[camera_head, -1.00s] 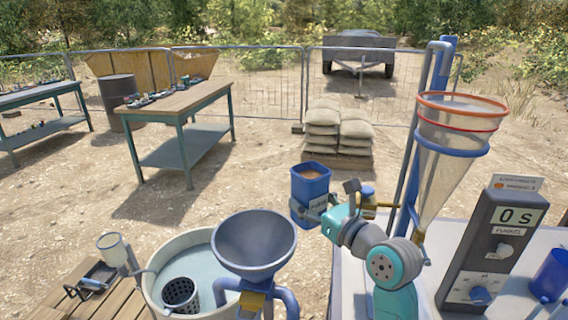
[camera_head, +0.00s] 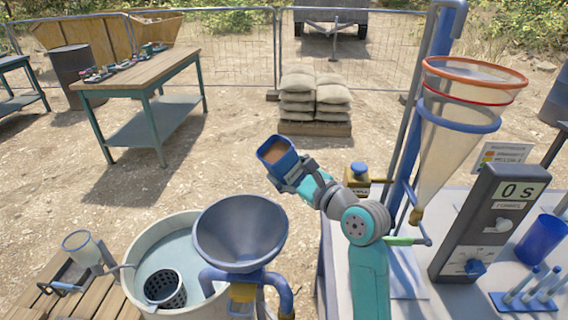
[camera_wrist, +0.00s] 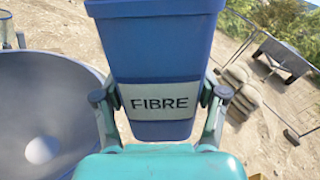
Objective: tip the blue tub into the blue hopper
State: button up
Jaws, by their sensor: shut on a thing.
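The blue tub (camera_head: 279,160) is tilted to the left in the head view, with brown contents showing inside its open top. In the wrist view the tub (camera_wrist: 156,50) carries a label reading FIBRE. My gripper (camera_head: 298,176) is shut on the tub, and its two fingers show on either side of the label in the wrist view (camera_wrist: 160,98). The blue-grey hopper (camera_head: 241,228) is a wide funnel on blue pipes, below and left of the tub. Its bowl looks empty. The hopper (camera_wrist: 45,115) is left of the tub in the wrist view.
A round tank (camera_head: 133,262) of water with a dark perforated basket (camera_head: 165,288) stands left of the hopper. A tall clear cone (camera_head: 455,140) with an orange rim and a timer box (camera_head: 490,225) stand on the right-hand table.

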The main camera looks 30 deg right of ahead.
jog(key=shift+d+f+n, duration=0.1)
jog(key=shift+f+n, duration=0.35)
jog(key=shift+n, duration=0.65)
jog(key=n, duration=0.2)
jog(key=a+n, duration=0.1)
jog(key=n, duration=0.1)
jog(key=a+n, duration=0.1)
jog(key=n, duration=0.1)
jog(key=shift+s+n, duration=0.15)
jog(key=shift+n, duration=0.25)
jog(key=n, duration=0.1)
jog(key=a+n, duration=0.2)
jog(key=shift+s+r+n, duration=0.2)
jog(key=shift+r+n, duration=0.05)
jog(key=shift+n, duration=0.05)
jog(key=a+n, duration=0.1)
jog(key=a+r+n, duration=0.1)
jog(key=n, duration=0.1)
jog(key=a+n, duration=0.1)
jog(key=shift+s+r+n, duration=0.2)
jog(key=shift+r+n, duration=0.05)
jog(key=shift+n, duration=0.15)
jog(key=shift+d, duration=0.1)
